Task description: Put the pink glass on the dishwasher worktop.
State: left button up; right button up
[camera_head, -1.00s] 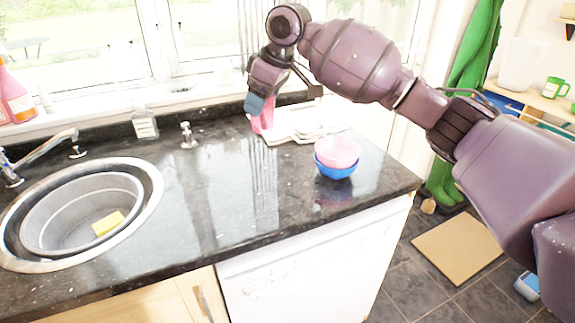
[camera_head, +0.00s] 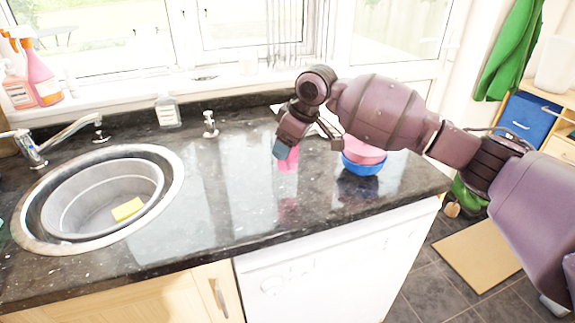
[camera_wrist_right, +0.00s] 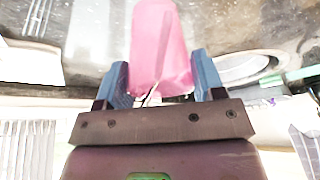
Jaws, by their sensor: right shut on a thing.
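The pink glass (camera_head: 288,161) is held in my right gripper (camera_head: 290,147). In the right wrist view the glass (camera_wrist_right: 162,45) sits between the two blue fingers of the gripper (camera_wrist_right: 163,82), which is shut on it. The glass is over the dark granite dishwasher worktop (camera_head: 240,205), left of the bowls. A gap between the glass and its pink reflection suggests it is a little above the surface. The white dishwasher front (camera_head: 335,265) is below the worktop. My left gripper is not in view.
A pink bowl (camera_head: 362,150) stacked in a blue bowl (camera_head: 362,167) stands just right of the glass, partly behind my arm. The sink (camera_head: 165,200) with a yellow sponge (camera_head: 127,209) is at the left. The worktop between sink and bowls is clear.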

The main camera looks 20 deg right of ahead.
aim_at(289, 162)
notch_tip(289, 162, down, 6)
jog(key=shift+b, duration=0.45)
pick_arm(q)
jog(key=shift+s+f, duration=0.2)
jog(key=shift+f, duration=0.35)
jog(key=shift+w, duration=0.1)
pick_arm(e)
jog(key=o, duration=1)
jog(key=shift+d+r, duration=0.1)
jog(key=shift+r, duration=0.3)
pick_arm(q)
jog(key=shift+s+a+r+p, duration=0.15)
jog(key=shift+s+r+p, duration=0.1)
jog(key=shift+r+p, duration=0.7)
pick_arm(e)
jog(key=v, duration=1.1)
jog(key=shift+s+r, duration=0.1)
jog(key=shift+s, duration=0.1)
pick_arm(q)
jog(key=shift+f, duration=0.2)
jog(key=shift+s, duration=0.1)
pick_arm(e)
jog(key=shift+s, duration=0.1)
